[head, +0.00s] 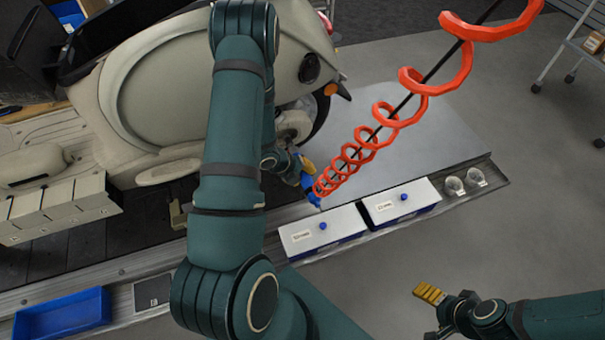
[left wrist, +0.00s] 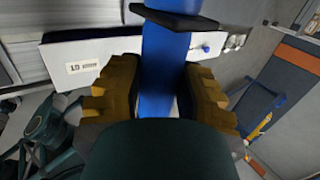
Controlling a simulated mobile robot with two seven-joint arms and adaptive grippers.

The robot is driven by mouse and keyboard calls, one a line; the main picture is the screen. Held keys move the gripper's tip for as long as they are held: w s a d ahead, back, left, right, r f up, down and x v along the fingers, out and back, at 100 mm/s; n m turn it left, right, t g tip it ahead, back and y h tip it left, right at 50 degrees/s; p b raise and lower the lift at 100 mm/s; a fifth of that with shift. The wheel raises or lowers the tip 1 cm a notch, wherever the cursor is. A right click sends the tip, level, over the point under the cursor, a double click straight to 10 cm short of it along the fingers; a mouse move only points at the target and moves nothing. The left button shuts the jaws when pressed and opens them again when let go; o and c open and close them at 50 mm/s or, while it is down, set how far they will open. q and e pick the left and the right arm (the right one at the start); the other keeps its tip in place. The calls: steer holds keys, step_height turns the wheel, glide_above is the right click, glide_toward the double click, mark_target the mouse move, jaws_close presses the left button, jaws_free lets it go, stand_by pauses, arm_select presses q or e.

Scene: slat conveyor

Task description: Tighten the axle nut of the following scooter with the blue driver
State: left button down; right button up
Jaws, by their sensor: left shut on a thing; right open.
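The cream scooter (head: 155,85) stands on the slat conveyor at the upper left, its wheel (head: 294,122) partly hidden behind my left arm. I cannot make out the axle nut. My left gripper (head: 304,172) is beside the wheel, shut on the blue driver (head: 311,190), which hangs at the end of a red coiled hose (head: 382,116). In the left wrist view the driver's blue body (left wrist: 167,70) stands between the yellow fingers. Its working tip is not clear. My right gripper (head: 430,293) is open and empty at the lower right, over the floor.
Two white-lidded boxes with blue knobs (head: 322,237) (head: 402,203) stand on the near ledge, below the driver. Two small clear cups (head: 454,186) are to their right. A blue tray (head: 62,316) lies at the lower left. A grey plate (head: 425,130) beyond the boxes is bare.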

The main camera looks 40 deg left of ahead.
arm_select(q)
steer(key=shift+w+a, duration=0.15)
steer(key=shift+a, duration=0.15)
steer(key=shift+d, duration=0.2)
stand_by(0.4)
steer(key=shift+f, duration=0.1)
stand_by(2.2)
steer(key=shift+w+a, duration=0.3)
steer(key=shift+a, duration=0.6)
stand_by(3.9)
